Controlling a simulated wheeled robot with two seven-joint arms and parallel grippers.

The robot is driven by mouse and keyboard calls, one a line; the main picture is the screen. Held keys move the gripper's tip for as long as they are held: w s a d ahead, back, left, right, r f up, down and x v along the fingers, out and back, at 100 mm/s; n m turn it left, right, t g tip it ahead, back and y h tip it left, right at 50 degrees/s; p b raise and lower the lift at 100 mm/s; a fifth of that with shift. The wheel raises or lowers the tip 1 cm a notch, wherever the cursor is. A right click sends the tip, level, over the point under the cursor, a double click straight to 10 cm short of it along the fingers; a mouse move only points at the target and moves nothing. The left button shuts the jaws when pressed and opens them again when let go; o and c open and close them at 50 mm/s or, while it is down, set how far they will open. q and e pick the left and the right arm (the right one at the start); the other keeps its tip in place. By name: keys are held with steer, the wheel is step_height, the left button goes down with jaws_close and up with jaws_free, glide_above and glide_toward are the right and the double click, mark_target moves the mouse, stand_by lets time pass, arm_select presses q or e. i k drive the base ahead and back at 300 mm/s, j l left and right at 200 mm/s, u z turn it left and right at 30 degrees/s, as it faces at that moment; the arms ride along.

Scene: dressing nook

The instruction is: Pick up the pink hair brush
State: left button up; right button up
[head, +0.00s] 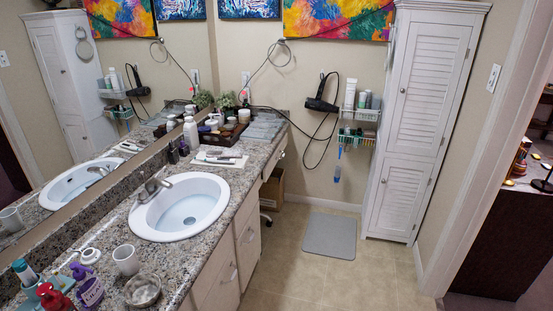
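I cannot make out a pink hair brush for certain. A small pink-red object (244,93) shows near the plant at the back of the counter, too small to identify. A flat white cloth or tray (235,163) lies behind the sink on the granite counter (197,253), with slim dark and pale items (218,156) on it that could include a brush; their colour is unclear. Neither of my grippers is in the head view.
The sink (181,206) fills mid-counter. A cup (126,260), glass dish (142,290), purple pump bottle (88,287) and red bottle (52,297) stand at the near end. A dark tray (224,134) sits at the back. Floor is clear around the grey mat (330,235).

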mark_target(210, 154)
steer(key=i+u, duration=0.3)
steer(key=i, duration=0.15)
steer(key=i+l+u, duration=0.25)
steer(key=i, duration=0.2)
steer(key=i+l+z, duration=0.1)
steer(key=i+l, duration=0.8)
steer(key=i, duration=0.2)
steer(key=i+l+z, duration=0.15)
steer(key=i+l, duration=0.3)
steer(key=i, duration=0.15)
